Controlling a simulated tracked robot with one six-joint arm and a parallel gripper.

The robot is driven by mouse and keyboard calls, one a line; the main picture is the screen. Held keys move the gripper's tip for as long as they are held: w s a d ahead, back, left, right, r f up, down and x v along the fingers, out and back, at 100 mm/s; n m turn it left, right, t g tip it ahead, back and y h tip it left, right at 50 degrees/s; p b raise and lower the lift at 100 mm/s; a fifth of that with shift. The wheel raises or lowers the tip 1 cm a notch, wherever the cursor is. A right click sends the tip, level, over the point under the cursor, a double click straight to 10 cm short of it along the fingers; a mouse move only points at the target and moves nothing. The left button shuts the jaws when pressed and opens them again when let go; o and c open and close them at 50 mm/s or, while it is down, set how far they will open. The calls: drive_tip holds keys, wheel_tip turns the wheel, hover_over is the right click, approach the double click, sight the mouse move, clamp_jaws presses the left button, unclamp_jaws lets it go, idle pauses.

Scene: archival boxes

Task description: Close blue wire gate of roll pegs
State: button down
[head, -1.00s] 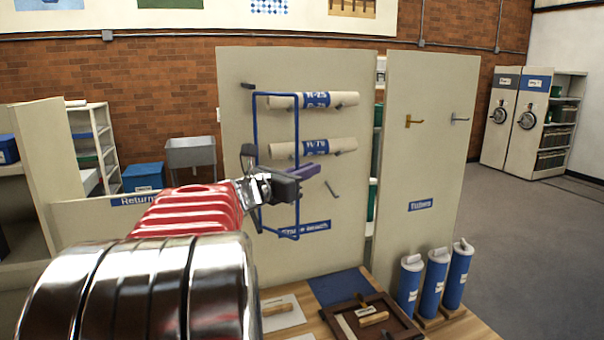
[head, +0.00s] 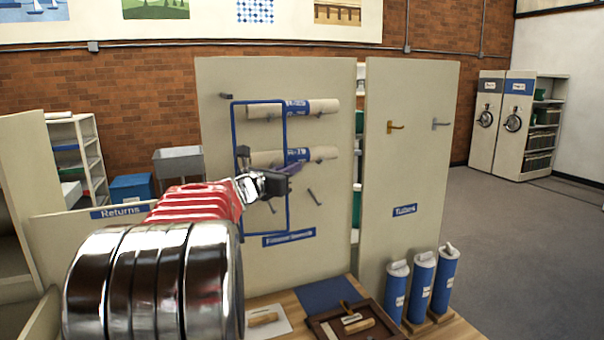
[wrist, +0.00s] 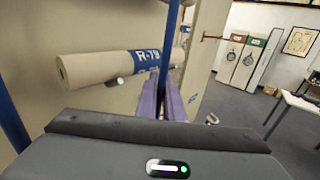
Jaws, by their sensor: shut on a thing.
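The blue wire gate (head: 260,102) is a tall rectangular frame standing out from the beige panel (head: 220,160). It crosses in front of the left parts of two paper rolls with blue labels, the upper roll (head: 322,106) and the lower roll (head: 265,158). My gripper (head: 291,168) is shut on the gate's right upright. In the wrist view the purple fingers (wrist: 163,100) close around the blue wire (wrist: 171,50), beside a roll labelled R-79 (wrist: 100,72). The right ends of both rolls lie outside the frame. The hinge is not clear.
Bare dark pegs stick out below the rolls (head: 314,197) and at the upper left (head: 225,96). A second panel with two hooks (head: 396,127) stands to the right. Below are a wooden tray (head: 318,326) and blue tubes (head: 420,285). The floor at right is open.

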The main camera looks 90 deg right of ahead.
drive_tip(key=w, duration=0.1)
drive_tip(key=w+d, duration=0.1)
drive_tip(key=w, duration=0.1)
drive_tip(key=shift+n+t, duration=0.3)
drive_tip(key=shift+s, duration=0.1)
drive_tip(key=c, duration=1.9)
unclamp_jaws()
drive_tip(key=shift+f, duration=0.1)
drive_tip(key=v, duration=1.3)
drive_tip(key=shift+a+f, duration=0.15)
drive_tip(key=shift+a, duration=0.3)
